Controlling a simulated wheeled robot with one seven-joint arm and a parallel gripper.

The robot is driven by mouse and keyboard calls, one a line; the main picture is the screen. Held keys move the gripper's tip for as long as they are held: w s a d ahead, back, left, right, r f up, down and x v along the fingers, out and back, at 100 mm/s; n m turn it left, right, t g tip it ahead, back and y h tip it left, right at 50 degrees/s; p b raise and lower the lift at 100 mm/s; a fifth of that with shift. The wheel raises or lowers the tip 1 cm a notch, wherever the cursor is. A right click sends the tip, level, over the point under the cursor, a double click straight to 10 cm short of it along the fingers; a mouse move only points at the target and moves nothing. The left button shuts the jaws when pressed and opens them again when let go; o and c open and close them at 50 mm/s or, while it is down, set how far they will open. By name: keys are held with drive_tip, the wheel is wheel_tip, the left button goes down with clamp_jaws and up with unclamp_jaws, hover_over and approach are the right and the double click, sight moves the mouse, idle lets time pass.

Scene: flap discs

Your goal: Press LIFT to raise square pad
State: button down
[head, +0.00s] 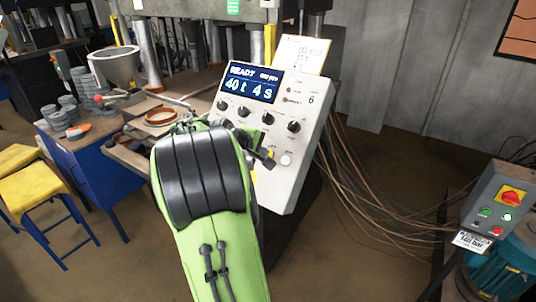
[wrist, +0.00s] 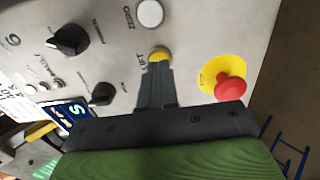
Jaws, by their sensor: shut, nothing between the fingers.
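The yellow LIFT button (wrist: 159,54) is on the grey control panel, beside its LIFT label in the wrist view. My gripper (wrist: 158,70) is shut and empty, its fingertips at the button and overlapping its lower edge. I cannot tell whether they touch or press it. In the head view my gripper (head: 266,158) shows only partly past my green and black arm, near the lower part of the panel (head: 262,187). The panel display (head: 251,83) reads READY, 40 t and 4 s. I cannot make out a square pad.
A red mushroom button (wrist: 230,90) on a yellow disc stands right of my fingers. A white button (wrist: 150,13) and black knobs (wrist: 68,40) are close by. Cables (head: 365,185) hang right of the panel. A brown ring (head: 160,117) lies on the press table at left.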

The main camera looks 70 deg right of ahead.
drive_tip(key=shift+x, duration=0.95)
idle(0.5)
drive_tip(key=s+p+v, duration=0.1)
drive_tip(key=p+v, duration=0.2)
drive_tip(key=v, duration=0.5)
drive_tip(key=shift+w, duration=0.5)
idle(0.3)
